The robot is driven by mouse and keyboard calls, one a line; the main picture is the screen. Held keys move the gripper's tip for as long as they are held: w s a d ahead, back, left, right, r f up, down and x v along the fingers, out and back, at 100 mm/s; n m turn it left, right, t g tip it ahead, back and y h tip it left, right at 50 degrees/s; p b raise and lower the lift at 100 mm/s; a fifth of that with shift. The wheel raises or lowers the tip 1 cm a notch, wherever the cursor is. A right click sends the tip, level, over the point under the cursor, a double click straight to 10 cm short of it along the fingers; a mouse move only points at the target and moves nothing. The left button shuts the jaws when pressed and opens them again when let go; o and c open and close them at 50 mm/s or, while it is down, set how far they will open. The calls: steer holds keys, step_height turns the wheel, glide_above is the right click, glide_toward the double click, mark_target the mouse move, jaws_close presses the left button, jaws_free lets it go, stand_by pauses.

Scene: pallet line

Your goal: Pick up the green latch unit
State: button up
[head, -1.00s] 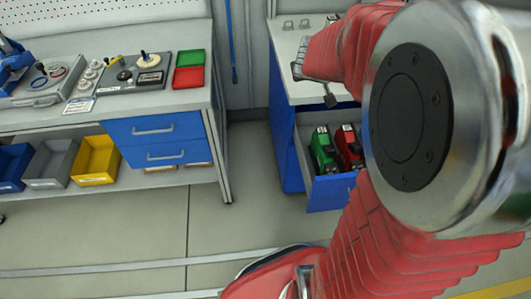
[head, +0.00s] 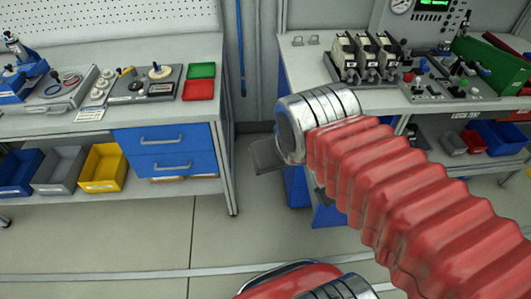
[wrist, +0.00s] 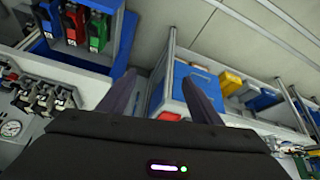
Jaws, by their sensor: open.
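The green latch unit (wrist: 97,30) shows at the upper left of the wrist view, standing in an open drawer (wrist: 124,38). A red unit (wrist: 75,22) and a blue unit (wrist: 48,18) stand beside it in a row. My gripper (wrist: 165,88) is open and empty, with both fingers showing, well to the side of the drawer and apart from the green unit. In the head view my arm hides the latch units; only part of the blue drawer front (head: 328,216) shows below it.
Above the drawer, the right bench carries several black-and-white latch devices (head: 365,58) and a control panel (head: 440,85). The left bench (head: 110,115) has blue drawers (head: 165,147) and a yellow bin (head: 103,168). The floor (head: 150,240) between them is clear.

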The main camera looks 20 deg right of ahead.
steer(key=shift+s+a+f+n+y, duration=0.1)
steer(key=shift+s+a+n+y, duration=0.1)
steer(key=shift+s+a, duration=0.25)
steer(key=shift+s+a+n+y, duration=0.1)
steer(key=shift+s+a+y, duration=0.1)
steer(key=shift+a, duration=0.35)
steer(key=shift+o, duration=0.5)
steer(key=shift+c, duration=0.5)
